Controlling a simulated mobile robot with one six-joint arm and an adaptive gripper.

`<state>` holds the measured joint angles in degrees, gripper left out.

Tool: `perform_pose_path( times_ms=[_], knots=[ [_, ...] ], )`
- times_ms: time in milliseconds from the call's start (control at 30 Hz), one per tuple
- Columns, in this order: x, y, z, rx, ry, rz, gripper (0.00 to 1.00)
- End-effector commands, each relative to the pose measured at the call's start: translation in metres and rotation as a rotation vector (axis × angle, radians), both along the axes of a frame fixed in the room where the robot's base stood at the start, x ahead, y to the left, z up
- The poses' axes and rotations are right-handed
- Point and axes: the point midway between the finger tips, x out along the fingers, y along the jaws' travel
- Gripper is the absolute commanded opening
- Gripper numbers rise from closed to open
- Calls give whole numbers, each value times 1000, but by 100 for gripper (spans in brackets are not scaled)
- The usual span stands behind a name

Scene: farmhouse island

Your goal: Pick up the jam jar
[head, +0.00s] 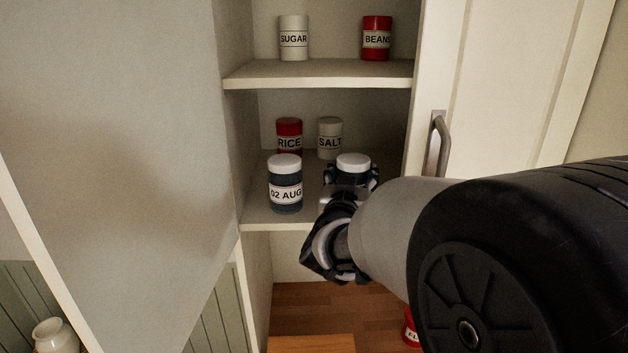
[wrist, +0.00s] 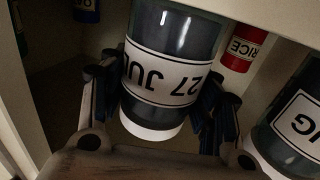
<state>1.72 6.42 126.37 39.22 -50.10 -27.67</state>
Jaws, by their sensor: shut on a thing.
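A dark jar with a white lid stands upright in my gripper (head: 351,180) at the middle shelf; its lid (head: 353,160) shows in the head view. In the wrist view the same jar (wrist: 172,70) appears upside down, with a label reading "27 JU" and a last letter I cannot make out. The gripper fingers (wrist: 160,98) are shut on its two sides. My gripper hides whether its base touches the shelf. A second such jar, labelled "02 AUG" (head: 285,185), stands just left of it; it also shows at the right of the wrist view (wrist: 301,118).
Behind stand a red RICE tin (head: 289,135) and a pale SALT tin (head: 330,138). A cabinet door with a handle (head: 437,145) is close on the right.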

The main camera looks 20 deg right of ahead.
Motion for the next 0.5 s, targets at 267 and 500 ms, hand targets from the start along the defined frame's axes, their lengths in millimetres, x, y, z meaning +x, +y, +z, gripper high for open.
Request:
perform_pose_path(
  times_ms=[267,500],
  knots=[
    [0,0,2,-1,-4,0,20],
    [0,0,10,0,-7,-1,20]
  ],
)
